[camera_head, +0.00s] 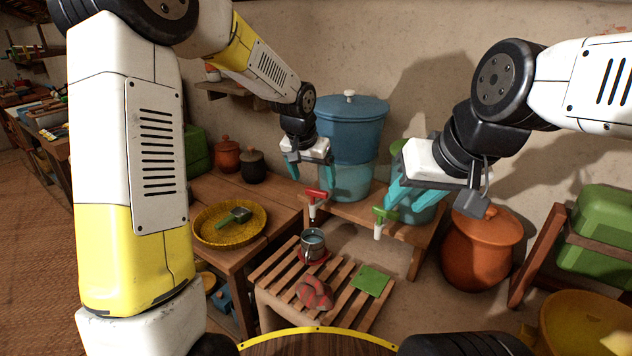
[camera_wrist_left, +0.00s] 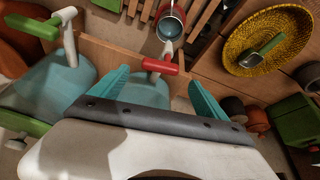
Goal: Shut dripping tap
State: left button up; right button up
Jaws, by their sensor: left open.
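A tap with a red lever (camera_head: 316,194) and a pale spout sits on the front of a blue-lidded dispenser (camera_head: 350,130). In the left wrist view the red lever (camera_wrist_left: 160,66) lies just past and between my left fingertips, crosswise, with no contact visible. My left gripper (camera_head: 311,170) is open and empty, above and behind this tap. A second tap with a green lever (camera_head: 385,214) is to the right; it also shows in the left wrist view (camera_wrist_left: 30,26). My right gripper (camera_head: 412,196) is near the green lever; its finger gap is unclear. No drip is discernible.
A metal cup (camera_head: 313,246) holding liquid stands below the red tap on a slatted stand (camera_head: 272,270), with a checked cloth (camera_head: 315,292) and a green cloth (camera_head: 370,280). A yellow tray (camera_head: 205,226) is left; an orange pot (camera_head: 480,250) is right.

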aim_at(316, 190)
pick_arm(q)
jog(key=x, duration=0.4)
jog(key=shift+w+d+f, duration=0.1)
jog(key=shift+f, duration=0.3)
jog(key=shift+c, duration=0.3)
jog(key=c, duration=1.3)
jog(key=shift+m+h, duration=0.4)
jog(key=shift+m, duration=0.7)
jog(key=o, duration=1.4)
jog(key=shift+c, duration=0.2)
jog(key=v, duration=0.8)
jog(key=shift+g, duration=0.3)
